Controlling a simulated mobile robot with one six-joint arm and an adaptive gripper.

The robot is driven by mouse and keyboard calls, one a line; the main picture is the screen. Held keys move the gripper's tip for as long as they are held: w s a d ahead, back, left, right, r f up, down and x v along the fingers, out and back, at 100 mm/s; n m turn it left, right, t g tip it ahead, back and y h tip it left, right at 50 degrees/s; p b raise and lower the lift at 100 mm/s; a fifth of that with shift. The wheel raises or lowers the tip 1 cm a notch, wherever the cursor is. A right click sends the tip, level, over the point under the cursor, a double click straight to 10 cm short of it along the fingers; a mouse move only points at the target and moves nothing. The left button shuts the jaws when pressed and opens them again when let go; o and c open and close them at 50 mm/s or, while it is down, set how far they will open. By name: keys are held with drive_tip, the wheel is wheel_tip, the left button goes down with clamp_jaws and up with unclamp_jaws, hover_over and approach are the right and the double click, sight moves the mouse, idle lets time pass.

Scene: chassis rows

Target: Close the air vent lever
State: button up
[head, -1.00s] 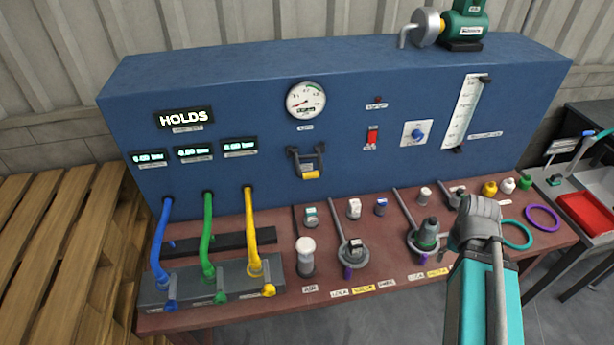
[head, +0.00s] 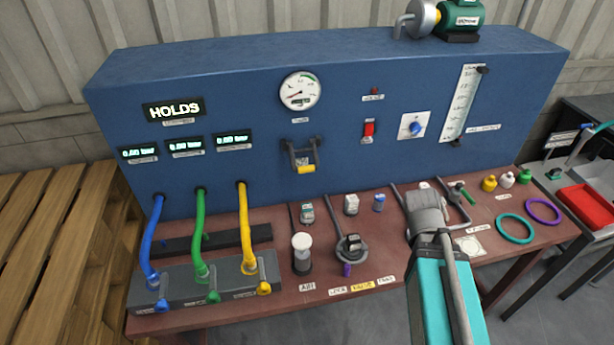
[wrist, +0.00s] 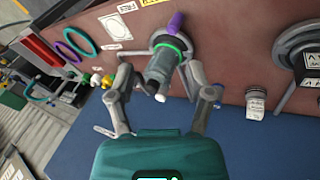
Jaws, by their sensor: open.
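My gripper (head: 426,208) is above the right half of the bench in the head view and hides what is below it. In the wrist view my gripper (wrist: 159,76) is open. Its fingers are on either side of a grey-green cylinder (wrist: 160,72) with a bright green ring. I cannot tell whether they touch it. A purple tab (wrist: 175,22) sticks out beyond the ring. Another purple tab (head: 347,269) is below a round grey fitting (head: 351,248). A white-capped cylinder (head: 302,252) stands behind a label reading AIR. I cannot tell which part is the air vent lever.
The blue panel (head: 235,85) rises behind the bench (head: 225,315) and carries a gauge, a red switch and a yellow-gripped handle (head: 304,160). Blue, green and yellow hoses are at left. Teal (head: 515,229) and purple rings lie at right. A red tray (head: 588,208) is beyond.

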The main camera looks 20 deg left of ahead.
drive_tip(key=w+a+n+t+h+b, duration=0.2)
drive_tip(key=w+a+n+t+b, duration=0.15)
drive_tip(key=a, duration=0.35)
drive_tip(key=n+t+y+b, duration=0.9)
drive_tip(key=n+t+b, duration=0.15)
drive_tip(key=n, duration=0.35)
approach(305, 172)
drive_tip(key=s, duration=0.3)
drive_tip(key=shift+w+f+m+t+p, duration=0.15)
drive_tip(key=shift+f+m+t+p, duration=0.1)
drive_tip(key=shift+t+p, duration=0.05)
drive_tip(key=shift+w, duration=0.15)
drive_tip(key=w, duration=0.4)
drive_tip(key=w+a, duration=0.1)
drive_tip(key=w, duration=0.4)
drive_tip(key=w+a, duration=0.1)
drive_tip(key=w, duration=0.3)
drive_tip(key=shift+w+r, duration=0.1)
drive_tip(key=shift+w, duration=0.1)
drive_tip(key=shift+c, duration=0.3)
clamp_jaws()
